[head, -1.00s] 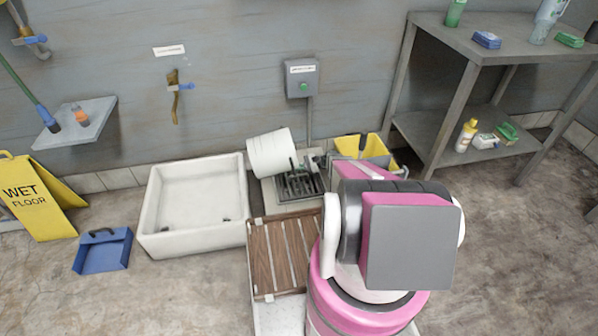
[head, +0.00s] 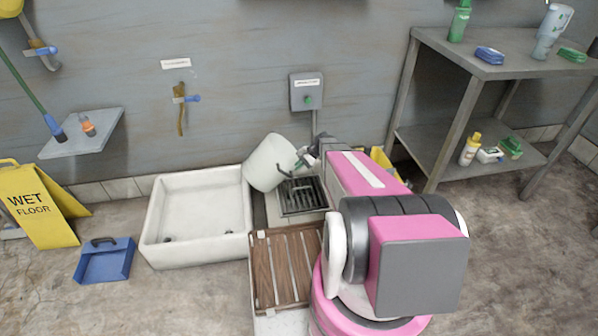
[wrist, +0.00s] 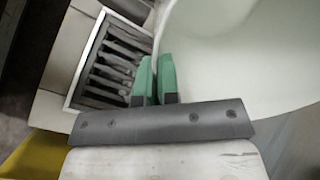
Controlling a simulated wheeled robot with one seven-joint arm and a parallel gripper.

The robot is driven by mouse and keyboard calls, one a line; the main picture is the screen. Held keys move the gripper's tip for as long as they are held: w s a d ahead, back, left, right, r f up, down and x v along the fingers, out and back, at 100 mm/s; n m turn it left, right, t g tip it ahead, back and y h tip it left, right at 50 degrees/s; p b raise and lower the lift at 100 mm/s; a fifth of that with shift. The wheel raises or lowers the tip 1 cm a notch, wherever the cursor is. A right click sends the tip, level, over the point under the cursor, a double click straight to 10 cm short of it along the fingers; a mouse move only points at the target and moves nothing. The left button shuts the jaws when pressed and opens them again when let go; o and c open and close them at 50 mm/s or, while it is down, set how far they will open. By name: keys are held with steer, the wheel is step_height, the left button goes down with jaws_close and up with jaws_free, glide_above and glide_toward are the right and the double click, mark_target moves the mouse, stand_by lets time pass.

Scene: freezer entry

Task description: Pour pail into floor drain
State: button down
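The white pail (head: 270,163) is tilted steeply beside the floor drain (head: 302,196), just above its back left edge. My gripper (head: 303,160) is at the pail's right side. In the wrist view, the green fingertips (wrist: 155,80) are close together on the pail's rim, with the pail wall (wrist: 235,50) filling the right side. The drain's dark slatted grate (wrist: 112,62) lies left of the fingers in that view. I cannot see any liquid in or leaving the pail.
A white basin (head: 198,212) stands left of the drain, and a wooden slatted rack (head: 285,265) lies in front. A yellow bucket (head: 380,160) is partly hidden behind my arm. A wet floor sign (head: 40,205), a blue dustpan (head: 104,260) and a metal shelf (head: 470,75) stand farther out.

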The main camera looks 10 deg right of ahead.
steer(key=shift+s+a+r+h, duration=0.1)
steer(key=shift+a+r+h, duration=0.15)
steer(key=shift+r+h, duration=0.95)
steer(key=shift+r, duration=0.1)
steer(key=h, duration=0.3)
steer(key=shift+a+r+h, duration=0.15)
steer(key=shift+r+h, duration=0.2)
steer(key=shift+h, duration=0.05)
steer(key=shift+r+h, duration=0.25)
steer(key=shift+h, duration=0.95)
